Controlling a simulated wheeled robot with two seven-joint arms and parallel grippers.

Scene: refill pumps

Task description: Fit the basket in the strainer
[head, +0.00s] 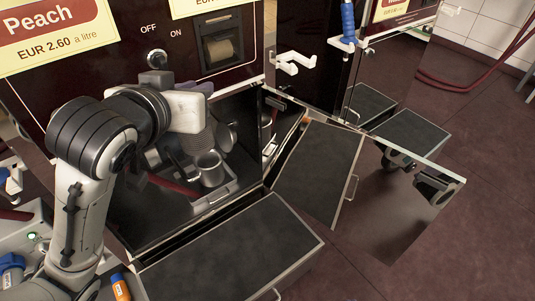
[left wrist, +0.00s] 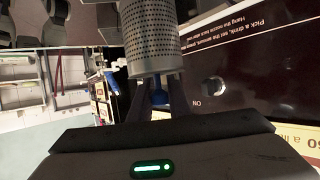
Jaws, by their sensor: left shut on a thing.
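The basket (left wrist: 152,42) is a grey perforated metal cylinder. In the left wrist view it stands out beyond the fingers of my left gripper (left wrist: 157,92), which is shut on it. In the head view my left gripper (head: 187,112) is at the cabinet opening, and part of the basket (head: 197,143) shows below it. The strainer (head: 209,168) looks like an open-topped metal cup low inside the cabinet. The basket appears above and slightly left of the strainer, but their exact gap cannot be told. My right gripper is not in view.
The strainer is near a grey tray (head: 216,193) in the open cabinet. A red hose (head: 172,184) lies to its left. Dark-topped drawers (head: 240,245) and an open door panel (head: 385,200) are in front and to the right. The switch panel (head: 165,35) is above.

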